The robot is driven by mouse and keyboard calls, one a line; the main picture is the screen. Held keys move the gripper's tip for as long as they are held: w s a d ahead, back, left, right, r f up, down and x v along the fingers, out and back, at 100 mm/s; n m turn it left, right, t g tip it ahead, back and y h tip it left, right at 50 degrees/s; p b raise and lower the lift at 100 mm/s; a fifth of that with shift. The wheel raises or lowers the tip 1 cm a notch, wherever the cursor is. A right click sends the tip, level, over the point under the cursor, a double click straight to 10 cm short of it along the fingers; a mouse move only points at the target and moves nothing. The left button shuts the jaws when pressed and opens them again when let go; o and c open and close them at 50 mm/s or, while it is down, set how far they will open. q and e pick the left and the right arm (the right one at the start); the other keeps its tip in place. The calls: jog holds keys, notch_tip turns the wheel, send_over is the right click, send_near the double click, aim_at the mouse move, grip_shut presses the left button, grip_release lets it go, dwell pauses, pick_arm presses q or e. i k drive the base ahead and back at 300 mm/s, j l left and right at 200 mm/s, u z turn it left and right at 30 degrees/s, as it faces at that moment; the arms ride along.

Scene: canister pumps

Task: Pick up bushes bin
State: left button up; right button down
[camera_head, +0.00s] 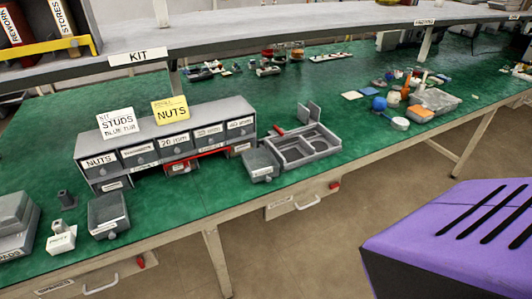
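A grey bin rack (233,105) stands on the green bench (225,190), with a row of labelled drawers; one label reads NUTS. One grey bin (108,212) sits on the bench in front of the rack at the left, with a small white label. Another grey bin (261,164) sits at the rack's right end, beside a grey tray. The small labels are too blurred to read, so I cannot tell which bin is the bushes bin. Neither of my grippers is in view.
The grey compartment tray (327,148) lies right of the rack. A small white-labelled holder (61,238) and a grey block (17,215) stand at the left. Small parts and tools lie at the back right. A shelf (250,38) overhangs the back.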

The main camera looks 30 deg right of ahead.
aim_at(260, 164)
jog(key=z, duration=1.05)
